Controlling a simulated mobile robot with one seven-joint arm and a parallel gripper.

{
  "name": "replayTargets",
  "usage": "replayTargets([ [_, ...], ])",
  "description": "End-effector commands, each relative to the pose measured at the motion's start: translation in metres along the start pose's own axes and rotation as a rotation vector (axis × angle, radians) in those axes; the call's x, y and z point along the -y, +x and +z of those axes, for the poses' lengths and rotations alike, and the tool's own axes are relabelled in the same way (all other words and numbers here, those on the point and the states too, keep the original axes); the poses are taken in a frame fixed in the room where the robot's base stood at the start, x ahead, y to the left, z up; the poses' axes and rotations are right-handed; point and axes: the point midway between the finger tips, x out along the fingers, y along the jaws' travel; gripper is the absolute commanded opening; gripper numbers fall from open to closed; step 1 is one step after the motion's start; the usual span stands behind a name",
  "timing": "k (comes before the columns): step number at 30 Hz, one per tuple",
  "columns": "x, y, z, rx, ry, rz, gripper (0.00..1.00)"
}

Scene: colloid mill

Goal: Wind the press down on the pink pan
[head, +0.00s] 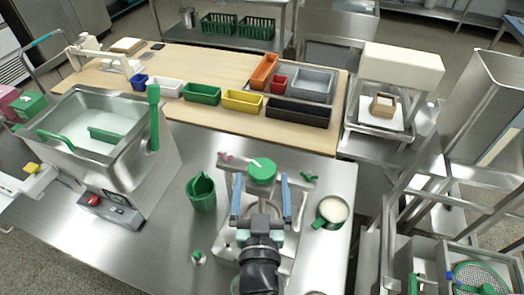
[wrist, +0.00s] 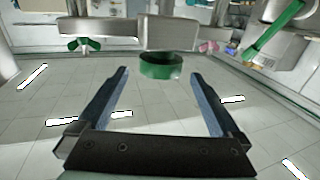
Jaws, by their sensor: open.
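A metal frame, apparently the press (head: 238,182), stands on the steel table in front of me. A round green knob or cap (head: 262,171) with a pale pointer sits at its middle; it also shows in the wrist view (wrist: 160,66). A small pink star knob (head: 225,156) is at the frame's left and a green star knob (head: 309,177) at its right; in the wrist view the pink one (wrist: 208,46) is right, the green one (wrist: 76,44) left. My gripper (head: 261,180) is open, its blue fingers apart on either side of the green cap's line. No pink pan is recognisable; my arm hides the frame's lower part.
A green jug (head: 202,193) stands left of the frame, a green-handled cup of pale liquid (head: 331,211) right. A small green-topped item (head: 198,257) is at the front left. A steel machine (head: 150,185) stands further left. Coloured bins (head: 243,101) line the wooden table behind.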

Motion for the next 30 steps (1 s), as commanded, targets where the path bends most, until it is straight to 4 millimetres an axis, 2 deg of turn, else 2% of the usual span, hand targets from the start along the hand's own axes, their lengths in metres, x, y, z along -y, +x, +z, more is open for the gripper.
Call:
replayTargets([
  [1, 0.001, 0.011, -0.005, -0.002, -0.001, -0.001, 1.0],
  [6, 0.0, 0.039, -0.004, -0.002, 0.001, 0.0, 1.0],
  [12, 0.0, 0.063, -0.002, -0.001, 0.0, 0.0, 1.0],
  [18, 0.0, 0.074, 0.0, 0.0, -0.001, 0.0, 1.0],
  [26, 0.0, 0.075, 0.0, 0.0, 0.0, -0.001, 1.0],
  [27, 0.0, 0.075, 0.0, 0.0, 0.0, -0.001, 0.98],
  [30, 0.0, 0.075, 0.0, 0.0, 0.0, -0.001, 0.8],
])
